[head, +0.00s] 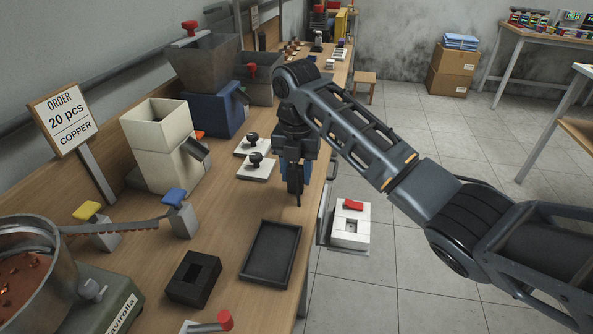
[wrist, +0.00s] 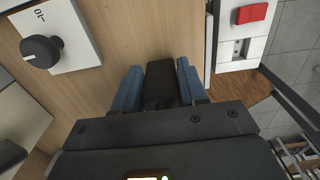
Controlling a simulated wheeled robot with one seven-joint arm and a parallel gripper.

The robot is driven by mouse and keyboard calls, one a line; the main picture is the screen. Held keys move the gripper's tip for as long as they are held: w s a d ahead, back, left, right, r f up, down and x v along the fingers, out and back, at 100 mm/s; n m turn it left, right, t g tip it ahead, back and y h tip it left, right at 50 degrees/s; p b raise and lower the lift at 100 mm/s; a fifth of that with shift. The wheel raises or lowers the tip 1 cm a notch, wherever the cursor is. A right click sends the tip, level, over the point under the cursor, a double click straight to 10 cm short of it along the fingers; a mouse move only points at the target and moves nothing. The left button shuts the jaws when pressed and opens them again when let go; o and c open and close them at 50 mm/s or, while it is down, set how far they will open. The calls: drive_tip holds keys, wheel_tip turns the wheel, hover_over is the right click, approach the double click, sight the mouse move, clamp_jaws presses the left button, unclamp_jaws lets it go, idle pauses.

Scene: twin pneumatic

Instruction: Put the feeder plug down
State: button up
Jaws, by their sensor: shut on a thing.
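My gripper (head: 294,170) points down over the wooden workbench, near its right edge, in the head view. In the wrist view its two blue fingers (wrist: 160,88) are shut on a black block, which I take to be the feeder plug (wrist: 160,72). In the head view the dark plug (head: 296,187) hangs below the fingers, with a thin lower end. I cannot tell whether its tip touches the bench. The arm and fingers hide part of it.
A black tray (head: 271,253) and a black square socket block (head: 193,277) stand nearer. White plates with black knobs (head: 256,168) lie to the left. A white switch box with a red button (head: 351,222) is off the bench's right edge. Bare wood (head: 225,215) shows left of the tray.

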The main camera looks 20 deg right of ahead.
drive_tip(key=shift+f, duration=0.2)
drive_tip(key=o, duration=1.2)
drive_tip(key=shift+c, duration=0.2)
wheel_tip(320, 180, up, 12)
drive_tip(key=shift+r+p, duration=0.15)
drive_tip(key=shift+p, duration=0.85)
